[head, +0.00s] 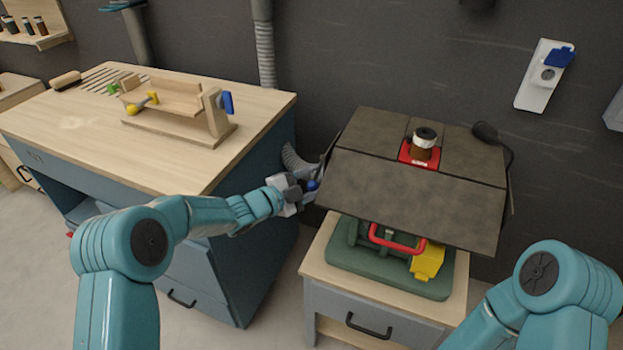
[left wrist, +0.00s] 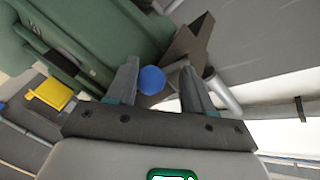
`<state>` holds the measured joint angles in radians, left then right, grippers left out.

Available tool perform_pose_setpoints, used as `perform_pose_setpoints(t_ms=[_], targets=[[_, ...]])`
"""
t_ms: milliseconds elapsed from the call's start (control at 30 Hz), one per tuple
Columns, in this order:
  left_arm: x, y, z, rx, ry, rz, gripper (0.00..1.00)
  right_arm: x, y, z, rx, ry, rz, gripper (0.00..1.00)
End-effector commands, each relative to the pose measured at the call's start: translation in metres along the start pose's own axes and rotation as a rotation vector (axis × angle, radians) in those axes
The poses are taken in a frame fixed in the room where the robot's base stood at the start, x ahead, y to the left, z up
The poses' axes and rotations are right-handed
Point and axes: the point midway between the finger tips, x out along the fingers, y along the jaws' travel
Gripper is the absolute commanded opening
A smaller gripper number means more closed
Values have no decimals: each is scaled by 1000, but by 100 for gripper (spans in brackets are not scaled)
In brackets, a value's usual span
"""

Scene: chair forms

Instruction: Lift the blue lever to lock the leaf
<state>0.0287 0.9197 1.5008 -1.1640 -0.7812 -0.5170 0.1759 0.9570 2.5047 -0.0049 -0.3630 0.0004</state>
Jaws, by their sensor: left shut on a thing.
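The blue lever shows as a round blue knob (head: 312,185) beside the left edge of the dark folding top. The front leaf (head: 400,187) of that top is a grey-brown panel, sloping slightly down toward me. My left gripper (head: 307,190) is at the knob, its fingers closed around it. In the left wrist view the blue knob (left wrist: 152,80) sits between the two fingers of my left gripper (left wrist: 160,88), close to the left finger. The lever's shaft is mostly hidden. My right arm shows at the lower right, but its gripper is out of view.
Below the leaf, a green case (head: 345,253) with a red handle and yellow block sits on a small cabinet (head: 314,262). A wooden workbench (head: 70,120) stands close on the left.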

Motion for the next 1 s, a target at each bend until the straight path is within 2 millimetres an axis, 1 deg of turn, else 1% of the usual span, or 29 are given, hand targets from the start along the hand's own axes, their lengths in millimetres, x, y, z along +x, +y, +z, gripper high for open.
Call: perform_pose_setpoints(t_ms=[167,200,233,267,533,667,767,1000], targets=[[1,0,1,5,0,-2,0,1,0,0,0,-1,0,72],[1,0,1,5,0,-2,65,1,0,0,0,-1,0,72],[1,0,1,5,0,-3,74,1,0,0,0,-1,0,72],[1,0,1,4,0,-3,78,1,0,0,0,-1,0,72],[0,0,1,3,1,-3,78,1,0,0,0,-1,0,72],[-11,-1,2,2,-1,-4,78,3,1,0,0,-1,0,72],[-30,0,2,2,-2,-5,78,6,2,0,0,0,0,72],[-95,0,2,3,-3,-5,78,11,4,0,0,-1,0,72]])
